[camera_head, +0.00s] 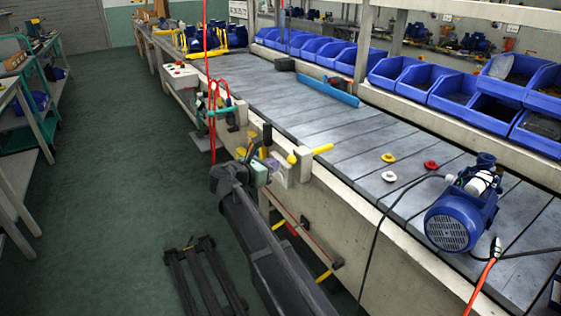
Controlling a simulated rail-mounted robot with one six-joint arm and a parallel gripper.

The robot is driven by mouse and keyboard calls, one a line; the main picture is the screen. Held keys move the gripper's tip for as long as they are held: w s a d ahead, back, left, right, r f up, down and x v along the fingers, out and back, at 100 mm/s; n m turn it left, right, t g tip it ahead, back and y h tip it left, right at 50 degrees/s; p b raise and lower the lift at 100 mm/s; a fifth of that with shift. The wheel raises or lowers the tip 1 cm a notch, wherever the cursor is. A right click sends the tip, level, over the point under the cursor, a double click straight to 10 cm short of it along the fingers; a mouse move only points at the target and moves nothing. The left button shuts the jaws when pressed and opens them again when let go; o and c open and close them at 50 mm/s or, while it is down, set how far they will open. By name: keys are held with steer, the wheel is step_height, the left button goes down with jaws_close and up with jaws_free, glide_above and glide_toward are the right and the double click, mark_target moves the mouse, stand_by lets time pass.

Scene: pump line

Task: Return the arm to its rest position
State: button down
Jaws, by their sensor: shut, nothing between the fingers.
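My arm (262,245) reaches up from the bottom middle in front of the workbench, as a long dark link. My gripper (228,178) is at its far dark end, beside the bench's front edge and above the green floor. It is shut and holds nothing. Its fingers are small and dark against the clutter behind, so their outline is hard to make out. It is clear of the blue pump (462,210), which stands on the slatted bench top (300,115) at the right.
Blue bins (395,72) line the bench's back. Yellow, red and white round parts (389,157) and a blue tube (328,90) lie on top. Red cables (208,90) hang at the bench's front. A dark pallet-like frame (205,275) lies on the floor; open floor is left.

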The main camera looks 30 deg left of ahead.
steer(key=p+v, duration=0.1)
steer(key=v, duration=0.8)
steer(key=shift+s+a, duration=0.1)
steer(key=shift+s, duration=0.05)
